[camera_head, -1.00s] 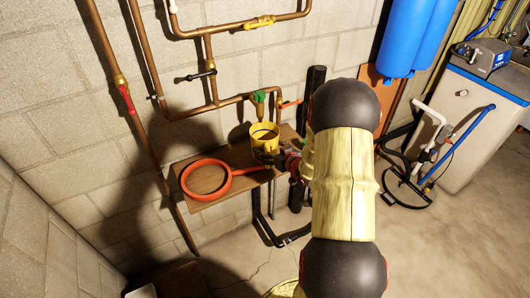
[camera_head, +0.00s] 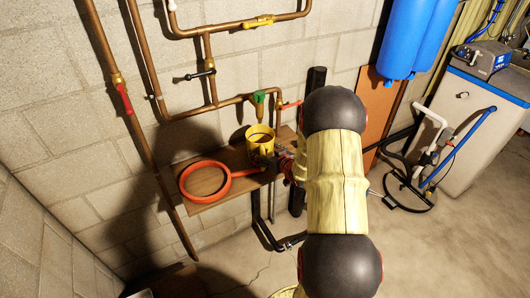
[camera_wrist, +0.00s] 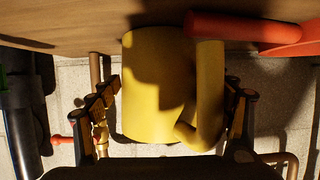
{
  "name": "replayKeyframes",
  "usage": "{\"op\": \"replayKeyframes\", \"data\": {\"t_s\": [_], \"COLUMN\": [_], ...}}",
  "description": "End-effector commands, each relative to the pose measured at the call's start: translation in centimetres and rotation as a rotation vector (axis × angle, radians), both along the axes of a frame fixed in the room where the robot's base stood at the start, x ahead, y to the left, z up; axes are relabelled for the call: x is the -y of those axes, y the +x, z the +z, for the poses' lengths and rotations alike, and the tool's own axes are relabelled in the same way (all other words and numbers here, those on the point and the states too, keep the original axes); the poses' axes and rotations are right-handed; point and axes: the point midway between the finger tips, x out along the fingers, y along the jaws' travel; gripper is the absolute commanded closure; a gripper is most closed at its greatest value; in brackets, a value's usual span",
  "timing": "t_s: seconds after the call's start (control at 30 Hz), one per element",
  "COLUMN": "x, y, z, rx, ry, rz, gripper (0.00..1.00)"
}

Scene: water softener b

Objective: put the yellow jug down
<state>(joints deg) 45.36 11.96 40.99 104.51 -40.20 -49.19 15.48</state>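The yellow jug (camera_head: 260,142) is at the right end of a wooden shelf (camera_head: 176,168) against the wall. It appears upright in the head view. In the wrist view the jug (camera_wrist: 150,85) fills the middle, with its handle (camera_wrist: 209,95) at the right. My gripper (camera_head: 268,163) has one finger close along each side of the jug and looks shut on it (camera_wrist: 174,105). The jug's base overlaps the shelf (camera_wrist: 90,28) in the wrist view; I cannot tell whether it touches. My arm hides part of the shelf's right end.
Copper pipes with a green valve (camera_head: 258,97) run just above. A dark vertical pipe (camera_head: 316,82) stands to the right. Blue tanks (camera_head: 400,45) hang farther right.

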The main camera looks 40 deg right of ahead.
Motion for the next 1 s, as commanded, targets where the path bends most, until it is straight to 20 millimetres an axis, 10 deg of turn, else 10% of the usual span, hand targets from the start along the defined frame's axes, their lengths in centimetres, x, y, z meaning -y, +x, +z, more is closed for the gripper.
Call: {"op": "replayKeyframes", "data": {"t_s": [0.73, 1.0], "x": [0.0, -0.8], "y": [0.0, -4.1], "z": [0.5, 2.3], "rx": [0.000, 0.000], "ry": [0.000, 0.001], "rz": [0.000, -0.004], "gripper": [0.03, 0.03]}}
